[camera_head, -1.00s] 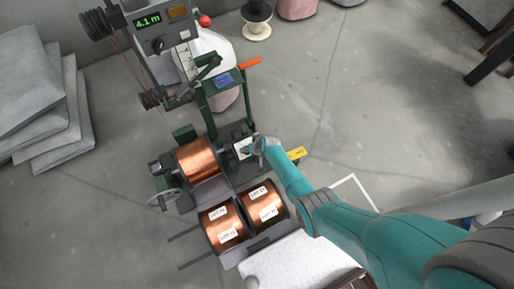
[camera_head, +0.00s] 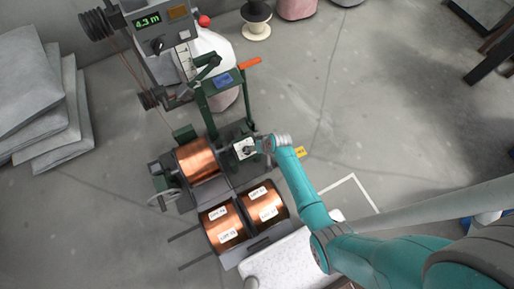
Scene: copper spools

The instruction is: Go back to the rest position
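My teal arm reaches in from the lower right. My gripper (camera_head: 264,146) is small and dark at the arm's tip, beside a pale square plate (camera_head: 244,148) at the right end of the winding machine. I cannot tell whether its fingers are open or shut, or whether they touch the plate. A copper spool (camera_head: 197,159) is mounted in the machine, left of my gripper. Two labelled copper spools (camera_head: 223,227) (camera_head: 264,205) lie side by side in a dark cradle in front of it.
A measuring head (camera_head: 147,22) with a green "4.3 m" display stands behind the spools. An orange-handled lever (camera_head: 249,63) rises from a green frame. Grey sacks (camera_head: 45,110) are stacked at left. A white-textured surface (camera_head: 290,262) lies below my arm.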

